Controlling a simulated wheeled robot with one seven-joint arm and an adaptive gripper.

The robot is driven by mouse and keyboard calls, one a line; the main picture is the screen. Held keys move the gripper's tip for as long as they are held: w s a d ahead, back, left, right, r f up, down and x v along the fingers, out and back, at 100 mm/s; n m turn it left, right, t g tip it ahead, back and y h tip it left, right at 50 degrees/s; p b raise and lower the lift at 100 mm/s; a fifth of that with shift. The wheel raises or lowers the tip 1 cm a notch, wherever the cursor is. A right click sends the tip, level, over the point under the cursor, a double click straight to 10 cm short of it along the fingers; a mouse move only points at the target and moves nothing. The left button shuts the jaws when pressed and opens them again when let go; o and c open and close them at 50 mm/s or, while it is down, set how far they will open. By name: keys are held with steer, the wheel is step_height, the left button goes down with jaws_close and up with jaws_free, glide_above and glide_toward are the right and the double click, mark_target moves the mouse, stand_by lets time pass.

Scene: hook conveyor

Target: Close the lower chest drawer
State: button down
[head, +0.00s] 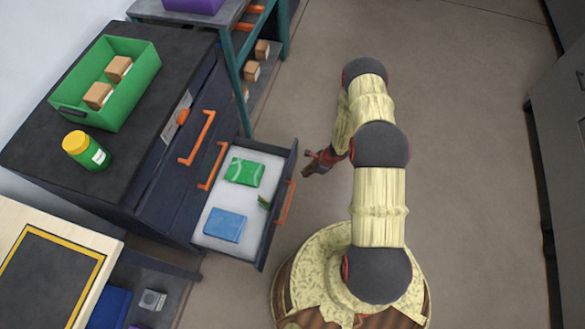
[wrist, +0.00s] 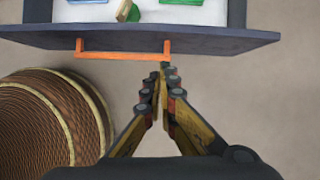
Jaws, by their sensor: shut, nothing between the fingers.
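The lower chest drawer (head: 272,218) stands pulled out from the dark chest (head: 160,175). It has an orange handle (head: 285,203) and a white inside holding a green packet (head: 244,172), a blue packet (head: 225,225) and a small green and tan item (head: 264,202). My gripper (head: 309,171) is outside the drawer, in front of its front panel near the panel's far end. In the wrist view my gripper (wrist: 164,72) is shut and empty, its fingertips close to the right end of the orange handle (wrist: 122,54). I cannot tell whether they touch.
A green bin (head: 140,92) with two brown boxes and a yellow-capped bottle (head: 86,150) stand on the chest. Two upper orange handles (head: 198,138) (head: 214,166) show on its front. A teal-framed shelf (head: 240,75) stands behind. Open floor (head: 470,150) lies to the right.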

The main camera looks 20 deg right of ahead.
steer(key=shift+m+h, duration=0.4)
steer(key=shift+m, duration=0.1)
steer(key=b+x, duration=0.1)
steer(key=x, duration=0.2)
steer(key=w+b+x, duration=0.1)
steer(key=b+x, duration=0.1)
steer(key=x, duration=0.2)
steer(key=w+b+x, duration=0.1)
steer(key=x, duration=0.3)
steer(key=shift+w+a+r+b, duration=0.1)
steer(key=shift+w+r+b, duration=0.1)
steer(key=shift+b, duration=0.2)
steer(key=shift+w+a, duration=0.3)
steer(key=shift+a, duration=0.1)
